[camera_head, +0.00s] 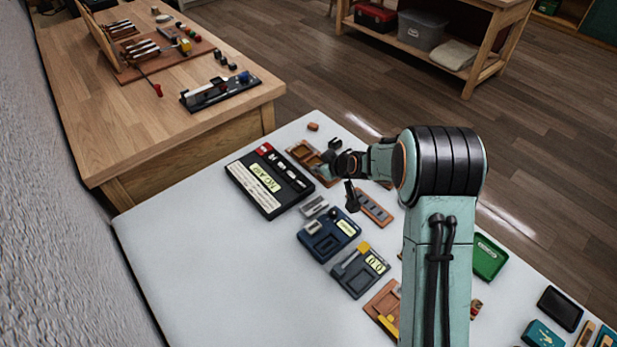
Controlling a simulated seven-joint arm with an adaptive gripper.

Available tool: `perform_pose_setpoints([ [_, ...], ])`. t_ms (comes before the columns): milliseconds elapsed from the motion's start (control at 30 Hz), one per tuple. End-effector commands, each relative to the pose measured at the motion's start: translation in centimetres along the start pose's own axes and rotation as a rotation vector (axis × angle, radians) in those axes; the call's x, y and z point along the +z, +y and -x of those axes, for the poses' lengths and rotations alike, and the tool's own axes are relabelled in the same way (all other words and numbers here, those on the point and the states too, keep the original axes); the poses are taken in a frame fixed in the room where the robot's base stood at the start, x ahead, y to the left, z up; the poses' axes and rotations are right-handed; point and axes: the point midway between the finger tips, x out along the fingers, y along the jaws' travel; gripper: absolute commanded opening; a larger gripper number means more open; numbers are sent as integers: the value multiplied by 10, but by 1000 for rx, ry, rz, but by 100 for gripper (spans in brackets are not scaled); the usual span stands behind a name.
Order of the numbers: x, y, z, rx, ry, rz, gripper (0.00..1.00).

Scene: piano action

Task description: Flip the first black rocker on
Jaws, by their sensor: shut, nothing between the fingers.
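A narrow wooden strip (377,208) with several dark inset pieces, which look like rockers, lies on the white table. Which way each one is tipped is too small to tell. My gripper (352,207) points down at the strip's upper left end, shut and empty. Its dark fingertips are just beside or over that end; I cannot tell whether they touch it. A black panel (262,197) with a yellow label and a row of one red and several white pieces lies to the left of my gripper.
A wooden tray (309,158) lies behind my gripper. Blue (318,246) and dark grey (352,284) devices lie in front. A green tray (489,262) is right of my arm. The white table's left part (190,260) is clear. A wooden bench (185,125) stands behind.

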Motion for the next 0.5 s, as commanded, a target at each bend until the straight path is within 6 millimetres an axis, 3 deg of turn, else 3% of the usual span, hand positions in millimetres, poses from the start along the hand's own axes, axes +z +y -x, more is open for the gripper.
perform_pose_setpoints([
  [300,1,-2,-69,-3,0,1,0],
  [500,21,-1,-88,-2,-1,-2,0],
])
